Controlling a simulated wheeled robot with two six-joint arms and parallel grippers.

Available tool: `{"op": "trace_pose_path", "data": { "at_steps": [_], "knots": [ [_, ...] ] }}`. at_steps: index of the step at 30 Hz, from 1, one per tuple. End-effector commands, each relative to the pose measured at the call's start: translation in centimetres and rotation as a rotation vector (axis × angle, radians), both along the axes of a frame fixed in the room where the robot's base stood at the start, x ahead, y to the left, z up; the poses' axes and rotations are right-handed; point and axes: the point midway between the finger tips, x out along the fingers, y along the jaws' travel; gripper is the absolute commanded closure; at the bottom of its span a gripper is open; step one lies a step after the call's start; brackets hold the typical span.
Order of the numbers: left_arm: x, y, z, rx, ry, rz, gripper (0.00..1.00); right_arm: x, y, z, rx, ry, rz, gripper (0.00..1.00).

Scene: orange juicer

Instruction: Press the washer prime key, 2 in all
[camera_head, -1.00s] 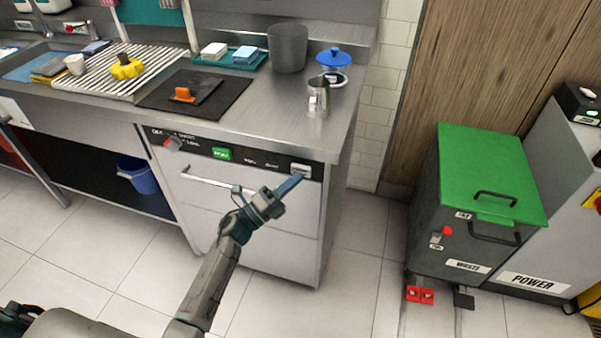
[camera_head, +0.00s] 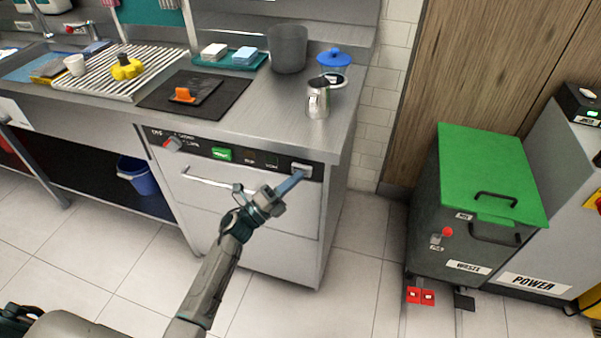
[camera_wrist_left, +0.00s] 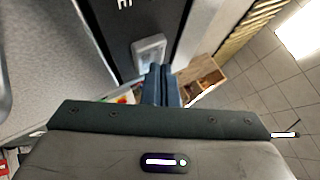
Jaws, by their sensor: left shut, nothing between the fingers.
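The washer (camera_head: 255,215) is a steel front-loading unit under the counter with a dark control strip. A pale grey key (camera_head: 302,169) sits at the right end of that strip, and it also shows in the left wrist view (camera_wrist_left: 149,48). My left gripper (camera_head: 291,182) is shut and empty, its blue-grey fingertips at the lower edge of the key. In the left wrist view the closed fingers (camera_wrist_left: 160,84) are just below the key; I cannot tell whether they touch it. The lettering by the key is too small or cut off to read. My right gripper is not in view.
The strip also holds a green button (camera_head: 221,154) and a red-tipped knob (camera_head: 172,144). A bar handle (camera_head: 212,182) crosses the washer door. A metal jug (camera_head: 318,99) stands on the counter above. A green-lidded waste bin (camera_head: 470,210) stands to the right, with clear floor between.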

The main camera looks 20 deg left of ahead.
Motion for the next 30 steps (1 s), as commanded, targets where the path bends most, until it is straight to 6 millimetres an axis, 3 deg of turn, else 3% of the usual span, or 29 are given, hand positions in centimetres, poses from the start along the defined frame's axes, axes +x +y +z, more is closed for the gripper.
{"op": "trace_pose_path", "data": {
  "at_steps": [14, 30],
  "knots": [
    [0.2, 0.0, 0.1, -0.001, 0.000, 0.001, 1.00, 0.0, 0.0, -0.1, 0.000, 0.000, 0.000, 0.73],
    [-1.6, 0.1, 0.0, -0.001, 0.001, 0.000, 1.00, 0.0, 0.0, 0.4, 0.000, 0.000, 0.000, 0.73]
  ]
}}
